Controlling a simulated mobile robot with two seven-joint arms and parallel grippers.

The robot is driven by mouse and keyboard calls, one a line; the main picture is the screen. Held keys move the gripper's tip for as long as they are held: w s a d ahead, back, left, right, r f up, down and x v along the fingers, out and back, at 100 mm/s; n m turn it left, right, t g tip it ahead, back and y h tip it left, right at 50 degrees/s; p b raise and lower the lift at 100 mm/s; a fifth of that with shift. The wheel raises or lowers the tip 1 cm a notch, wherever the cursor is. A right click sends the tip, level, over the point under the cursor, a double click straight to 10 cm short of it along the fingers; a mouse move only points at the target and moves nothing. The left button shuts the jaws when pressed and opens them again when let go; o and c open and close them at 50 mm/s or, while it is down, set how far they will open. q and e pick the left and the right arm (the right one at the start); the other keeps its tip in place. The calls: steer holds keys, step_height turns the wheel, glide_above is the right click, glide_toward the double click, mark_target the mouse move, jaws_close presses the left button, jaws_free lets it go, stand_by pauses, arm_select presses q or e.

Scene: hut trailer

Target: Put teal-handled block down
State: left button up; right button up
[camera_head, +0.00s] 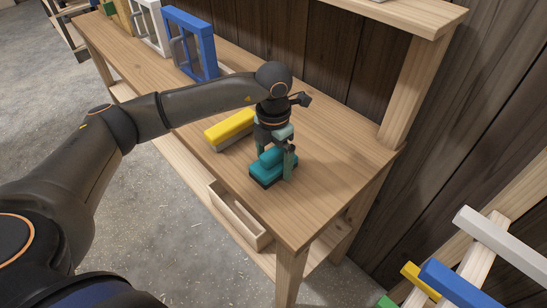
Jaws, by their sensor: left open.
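The teal-handled block (268,168) sits on the wooden workbench (345,150) near its right end, teal on top with a dark base. My left gripper (276,157) points down directly over it, its fingers on either side of the teal handle. The jaws are open, and whether a finger touches the handle cannot be told. Part of the block is hidden behind the near finger. My right gripper is not in view.
A yellow-topped block (230,128) lies just left of the gripper. Blue (190,45) and white (150,25) frames stand farther back. An open wooden box (237,217) is on the lower shelf. Bare benchtop lies right of the block. Colored bars (455,285) stand at lower right.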

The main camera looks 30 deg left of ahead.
mark_target(274, 153)
arm_select(q)
steer(key=shift+f, duration=0.1)
steer(key=r, duration=0.4)
steer(key=r+b, duration=0.1)
steer(key=r, duration=0.7)
steer(key=shift+s+d+r, duration=0.2)
steer(key=shift+s, duration=0.05)
